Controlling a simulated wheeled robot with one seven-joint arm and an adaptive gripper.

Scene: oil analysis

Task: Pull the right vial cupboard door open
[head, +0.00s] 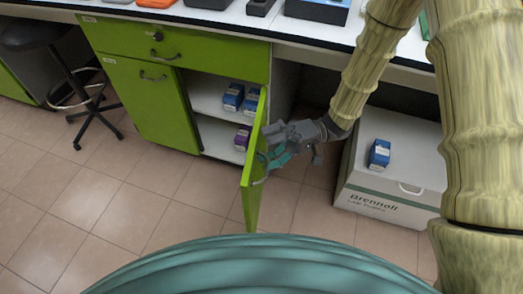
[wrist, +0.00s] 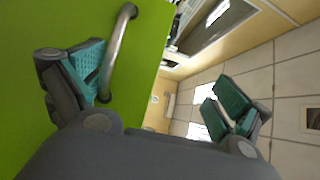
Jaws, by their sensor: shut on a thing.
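The right vial cupboard door (head: 254,165) is green and stands swung well out from the cabinet, seen nearly edge-on in the head view. Its curved metal handle (head: 262,168) is on the outer face. The handle (wrist: 117,50) also shows in the wrist view, close beside the left finger's teal pad. The exact contact is hard to see.
Blue boxes (head: 233,97) and a purple box (head: 243,138) stand on the open cupboard's shelves. The left green door (head: 140,100) is closed. A white carton (head: 385,190) with a blue box (head: 379,153) on top stands right of the door. A black stool (head: 65,65) is at left; the front floor is clear.

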